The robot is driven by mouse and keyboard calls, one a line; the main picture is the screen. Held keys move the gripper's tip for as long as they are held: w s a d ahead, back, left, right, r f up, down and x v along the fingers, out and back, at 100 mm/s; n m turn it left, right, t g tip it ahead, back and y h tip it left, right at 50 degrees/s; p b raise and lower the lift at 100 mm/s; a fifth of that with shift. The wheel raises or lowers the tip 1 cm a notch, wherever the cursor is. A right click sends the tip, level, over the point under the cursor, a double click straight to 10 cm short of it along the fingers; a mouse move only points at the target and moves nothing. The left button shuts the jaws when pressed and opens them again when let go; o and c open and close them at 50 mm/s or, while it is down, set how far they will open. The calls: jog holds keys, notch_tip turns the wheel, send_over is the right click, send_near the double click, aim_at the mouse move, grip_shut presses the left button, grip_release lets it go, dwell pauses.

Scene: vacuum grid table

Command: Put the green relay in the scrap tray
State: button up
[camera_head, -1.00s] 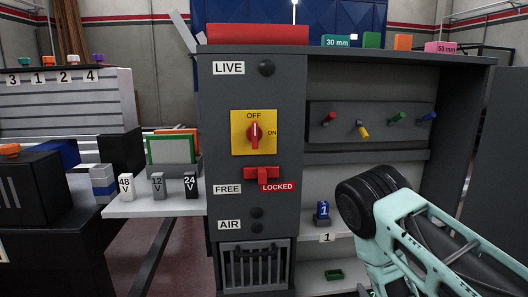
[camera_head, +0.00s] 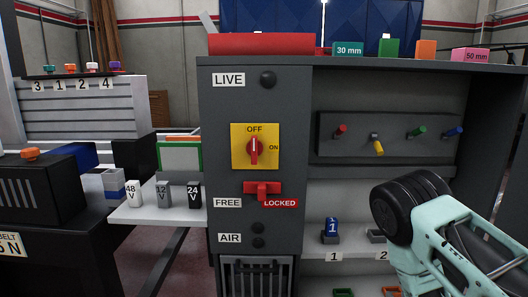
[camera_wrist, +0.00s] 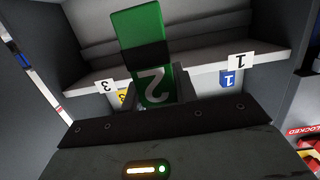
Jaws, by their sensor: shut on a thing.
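The green relay (camera_wrist: 138,26), a green block with a dark band and a white 2, is in my gripper (camera_wrist: 156,88) in the wrist view. The jaws are shut on its numbered end, and its other end sticks out toward the shelf. In the head view my arm covers the lower right, and neither the jaws nor the relay can be seen. A small green tray (camera_head: 343,293) and an orange tray (camera_head: 391,291) show at the bottom edge of the head view. I cannot make out a scrap tray label.
A blue relay (camera_head: 332,226) marked 1 stands in a shelf holder; a grey holder (camera_head: 376,236) by label 2 looks empty. The wrist view shows a yellow piece (camera_wrist: 123,97) by label 3. The cabinet front (camera_head: 230,105) carries a red switch (camera_head: 255,150) and a lever (camera_head: 262,189).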

notch_tip(320, 180, up, 36)
jog(key=p, duration=3.5)
jog(key=shift+s+f, duration=0.15)
jog(key=shift+f, duration=0.05)
jog(key=shift+d, duration=0.1)
